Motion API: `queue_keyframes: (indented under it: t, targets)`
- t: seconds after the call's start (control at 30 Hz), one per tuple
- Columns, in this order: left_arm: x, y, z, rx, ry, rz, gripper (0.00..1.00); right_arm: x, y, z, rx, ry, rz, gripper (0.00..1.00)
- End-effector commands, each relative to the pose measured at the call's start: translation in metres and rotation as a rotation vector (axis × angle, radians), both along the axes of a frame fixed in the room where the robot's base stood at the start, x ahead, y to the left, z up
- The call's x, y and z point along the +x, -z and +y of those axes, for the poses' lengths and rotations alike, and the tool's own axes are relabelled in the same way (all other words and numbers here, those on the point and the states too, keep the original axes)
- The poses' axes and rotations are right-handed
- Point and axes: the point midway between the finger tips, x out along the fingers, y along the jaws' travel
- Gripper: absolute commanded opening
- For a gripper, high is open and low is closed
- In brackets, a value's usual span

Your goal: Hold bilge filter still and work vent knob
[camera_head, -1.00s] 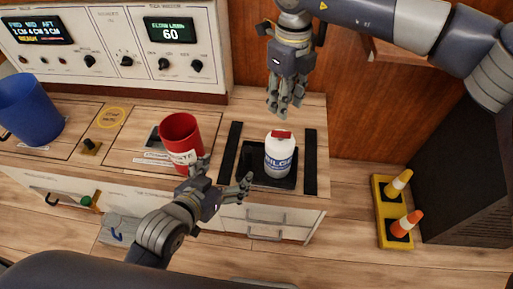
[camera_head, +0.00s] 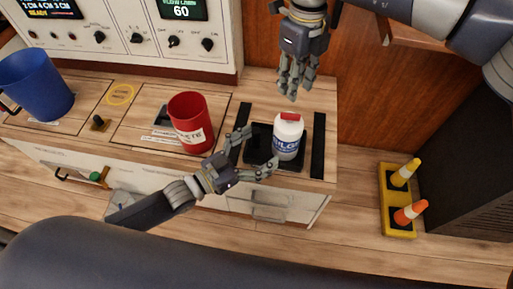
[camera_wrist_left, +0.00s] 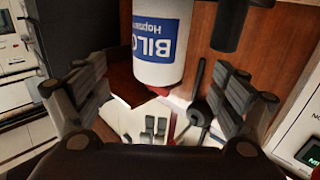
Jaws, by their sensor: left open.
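The bilge filter (camera_head: 286,143) is a white bottle with a blue label, upright on a black pad on the counter. A red piece (camera_head: 290,117) caps it; I cannot tell for sure whether this is the vent knob. My left gripper (camera_head: 258,151) is open at the filter's left front, its fingers apart. In the left wrist view the filter (camera_wrist_left: 160,40) shows between the open fingers (camera_wrist_left: 160,95), toward the top, with its label upside down. My right gripper (camera_head: 294,92) hangs just above the red piece, fingers pointing down. Its finger gap is unclear.
Black strips (camera_head: 318,146) flank the pad. A red cup (camera_head: 190,122) stands left of the filter, close to my left gripper. A blue bucket (camera_head: 36,86) is at far left. A control panel (camera_head: 130,32) stands behind. Small cones (camera_head: 408,212) sit at the right.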

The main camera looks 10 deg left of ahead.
Motion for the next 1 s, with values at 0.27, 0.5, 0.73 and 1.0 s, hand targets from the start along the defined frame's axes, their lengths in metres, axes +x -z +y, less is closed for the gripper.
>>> queue_keyframes:
  t: [0.27,0.5,0.73,1.0]
  targets:
    - [0.036,-0.002,-0.035,-0.002,0.001,-0.004,0.89,0.000,0.000,0.000,0.000,0.000,0.000,0.33]
    - [0.062,-0.001,-0.060,0.000,0.000,-0.001,0.89,0.000,0.000,0.000,0.000,0.000,0.000,0.33]
    - [0.071,-0.001,-0.069,0.000,0.000,-0.001,0.89,0.000,0.000,0.000,0.000,0.000,0.000,0.33]
    - [0.071,-0.001,-0.069,0.001,0.000,-0.001,0.84,0.000,0.000,0.000,0.000,0.000,0.000,0.33]
